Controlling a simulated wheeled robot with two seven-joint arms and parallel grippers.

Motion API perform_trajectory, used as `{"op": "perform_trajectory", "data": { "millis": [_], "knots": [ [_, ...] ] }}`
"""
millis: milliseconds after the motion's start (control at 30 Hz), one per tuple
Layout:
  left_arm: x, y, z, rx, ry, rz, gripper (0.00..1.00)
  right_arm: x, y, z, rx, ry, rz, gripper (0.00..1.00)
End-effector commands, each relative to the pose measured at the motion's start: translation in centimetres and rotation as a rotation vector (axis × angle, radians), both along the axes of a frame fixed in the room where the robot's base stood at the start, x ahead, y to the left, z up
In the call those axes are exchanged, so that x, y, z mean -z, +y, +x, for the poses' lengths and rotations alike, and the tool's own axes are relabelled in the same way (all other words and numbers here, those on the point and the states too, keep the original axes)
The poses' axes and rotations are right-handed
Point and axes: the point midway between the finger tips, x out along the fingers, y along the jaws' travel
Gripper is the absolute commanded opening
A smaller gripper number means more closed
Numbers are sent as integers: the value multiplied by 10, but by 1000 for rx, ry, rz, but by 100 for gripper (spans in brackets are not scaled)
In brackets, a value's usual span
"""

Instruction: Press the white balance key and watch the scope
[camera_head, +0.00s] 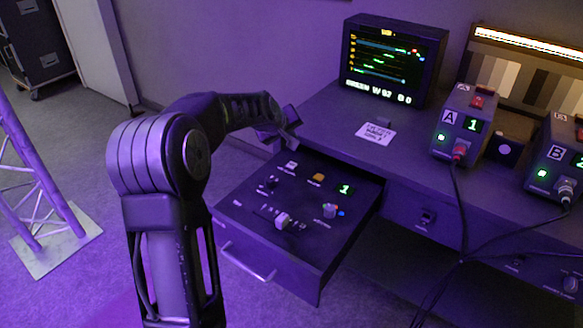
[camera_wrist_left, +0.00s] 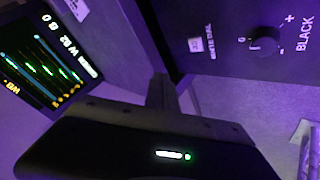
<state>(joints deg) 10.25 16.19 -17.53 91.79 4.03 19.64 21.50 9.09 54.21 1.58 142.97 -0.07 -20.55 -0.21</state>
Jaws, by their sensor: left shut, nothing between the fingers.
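The open drawer panel (camera_head: 248,211) carries a small white key (camera_head: 291,165) near its back left and an orange key (camera_head: 318,177) beside it. The white key also shows in the left wrist view (camera_wrist_left: 195,44), with lettering I cannot read surely. My left gripper (camera_head: 290,140) is shut and empty, just behind the panel's back left edge and apart from the white key. Its fingers (camera_wrist_left: 161,90) show shut in the left wrist view. The scope (camera_head: 390,62) is lit with coloured traces and text including "W 92 B 0". My right gripper is not in view.
The panel also has a black knob (camera_head: 272,182), a slider (camera_head: 282,220) and a green "1" display (camera_head: 345,188). A white card (camera_head: 375,133) lies on the desk. Box A (camera_head: 462,122) and box B (camera_head: 558,155) stand right, cables hanging. A truss (camera_head: 40,190) stands left.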

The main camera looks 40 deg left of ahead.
Motion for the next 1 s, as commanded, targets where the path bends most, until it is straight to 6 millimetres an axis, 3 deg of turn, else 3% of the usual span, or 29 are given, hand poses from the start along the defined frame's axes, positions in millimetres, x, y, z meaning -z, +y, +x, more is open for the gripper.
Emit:
{"op": "perform_trajectory", "data": {
  "millis": [200, 500, 1000],
  "knots": [
    [35, 0, 0, -1, 1, -1, 0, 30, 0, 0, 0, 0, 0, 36],
    [67, 0, 0, -1, 0, -1, 0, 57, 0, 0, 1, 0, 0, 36],
    [73, 0, 0, 0, 0, 0, 0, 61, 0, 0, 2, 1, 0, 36]
  ]
}}
